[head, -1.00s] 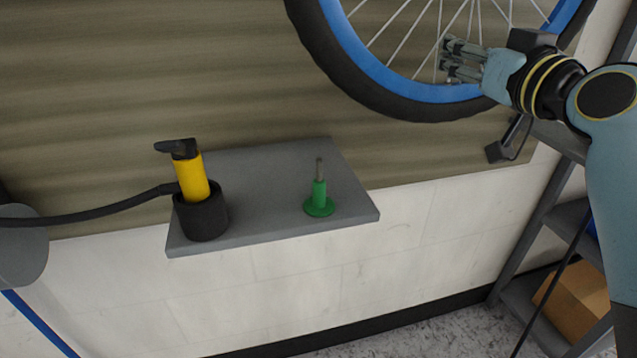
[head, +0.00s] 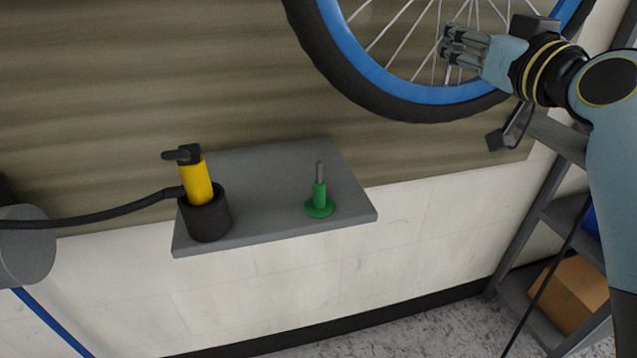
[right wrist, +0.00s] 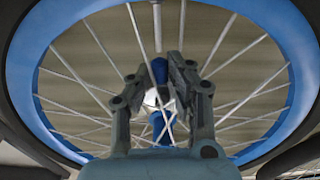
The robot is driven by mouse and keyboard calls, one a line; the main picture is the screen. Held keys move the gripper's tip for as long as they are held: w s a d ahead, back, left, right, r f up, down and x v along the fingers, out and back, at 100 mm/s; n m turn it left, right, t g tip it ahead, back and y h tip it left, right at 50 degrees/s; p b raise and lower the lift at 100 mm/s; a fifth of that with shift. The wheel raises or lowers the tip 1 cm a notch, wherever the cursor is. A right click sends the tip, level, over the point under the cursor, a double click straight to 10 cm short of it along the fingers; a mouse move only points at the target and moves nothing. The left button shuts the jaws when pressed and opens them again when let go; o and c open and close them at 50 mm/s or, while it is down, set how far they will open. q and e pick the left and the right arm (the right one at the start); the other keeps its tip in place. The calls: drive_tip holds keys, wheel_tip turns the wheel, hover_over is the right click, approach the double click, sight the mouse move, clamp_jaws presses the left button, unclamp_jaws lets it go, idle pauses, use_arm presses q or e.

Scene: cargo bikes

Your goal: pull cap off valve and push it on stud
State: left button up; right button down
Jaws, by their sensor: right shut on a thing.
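My right gripper (head: 447,40) is in front of the spokes of the blue-rimmed wheel at the upper right. In the right wrist view its fingers (right wrist: 160,72) are close together, with a small dark blue piece (right wrist: 160,69) between the tips that looks like the cap. The blue and silver hub behind blends with it. A grey valve stem (right wrist: 157,25) points down from the rim just above the fingertips; whether cap and stem touch is unclear. The stud (head: 319,174) is a grey pin upright on a green base (head: 319,205), bare on the grey shelf. My left gripper is out of view.
The grey shelf (head: 270,215) also holds a yellow pump (head: 198,182) in a black cup (head: 206,218), with a black hose running left. The wheel's tyre (head: 400,108) hangs above the shelf's right side. A rack with a cardboard box (head: 575,295) stands at lower right.

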drive_tip(key=p+v, duration=0.2)
drive_tip(key=v, duration=1)
idle(0.5)
